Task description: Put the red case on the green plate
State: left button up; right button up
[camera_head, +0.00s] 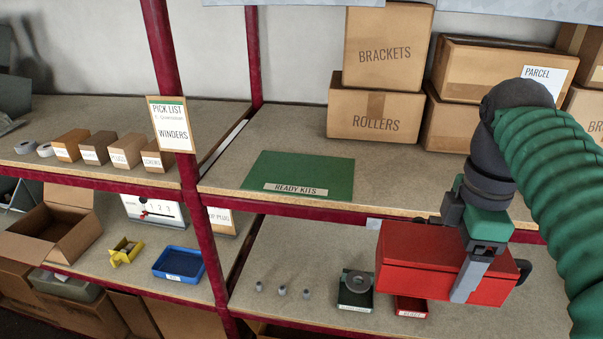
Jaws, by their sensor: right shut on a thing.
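The red case (415,262) is a closed red box with dark ends, in the head view at the lower right. My right gripper (468,278) is shut on it and holds it in front of the shelving, to the right of and nearer than the green plate. The green plate (310,172) lies flat and empty on the upper shelf, with a "READY KITS" label along its front edge. My left gripper does not show.
Cardboard boxes (376,116) marked "ROLLERS" and "BRACKETS" are stacked behind the plate. A red post (190,150) with a pick list stands left of it. A red shelf edge (330,208) runs below. A blue tray (180,264) and small parts occupy the lower shelf.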

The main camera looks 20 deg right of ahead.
aim_at(300, 175)
jog(key=i, duration=1)
